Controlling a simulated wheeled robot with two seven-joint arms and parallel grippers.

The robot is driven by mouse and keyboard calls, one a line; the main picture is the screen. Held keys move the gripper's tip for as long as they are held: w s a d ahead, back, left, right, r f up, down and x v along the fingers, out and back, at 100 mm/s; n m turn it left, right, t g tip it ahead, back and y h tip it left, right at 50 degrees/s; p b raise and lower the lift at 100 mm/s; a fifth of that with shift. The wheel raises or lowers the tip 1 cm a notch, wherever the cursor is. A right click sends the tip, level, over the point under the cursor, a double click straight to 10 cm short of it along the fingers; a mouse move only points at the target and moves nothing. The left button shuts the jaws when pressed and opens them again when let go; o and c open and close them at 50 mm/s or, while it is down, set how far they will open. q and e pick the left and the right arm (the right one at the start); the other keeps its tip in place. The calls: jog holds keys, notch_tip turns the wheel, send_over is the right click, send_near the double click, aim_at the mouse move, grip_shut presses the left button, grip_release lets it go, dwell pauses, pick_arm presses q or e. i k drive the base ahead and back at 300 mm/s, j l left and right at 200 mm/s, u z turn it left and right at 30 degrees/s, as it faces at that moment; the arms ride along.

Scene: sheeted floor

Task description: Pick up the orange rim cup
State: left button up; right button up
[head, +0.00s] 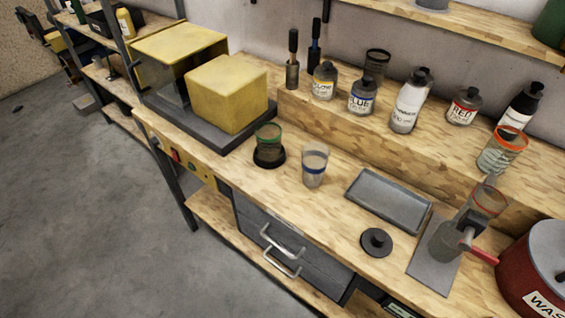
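A clear cup with a bright orange rim (499,153) stands upright at the right, near the front edge of the raised wooden ledge. Below it, a clear vessel with a thinner reddish rim (489,201) sits at the top of a grey device (446,243) with a red handle. A green-rimmed cup (268,143) stands on a black round base at the middle left. Neither of my grippers shows in the head view.
The workbench holds a grey tray (388,200), a black round knob-topped piece (376,242) and a yellow box-shaped machine (228,94). Several bottles, including a white one (407,105), line the ledge left of the orange-rimmed cup. A red waste bin (528,275) stands at the lower right.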

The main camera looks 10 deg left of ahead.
aim_at(506, 143)
jog(key=k+z, duration=0.1)
jog(key=z, duration=0.25)
jog(key=l+z, duration=0.15)
jog(key=z, duration=0.2)
jog(key=k+l+z, duration=0.1)
jog(key=z, duration=0.2)
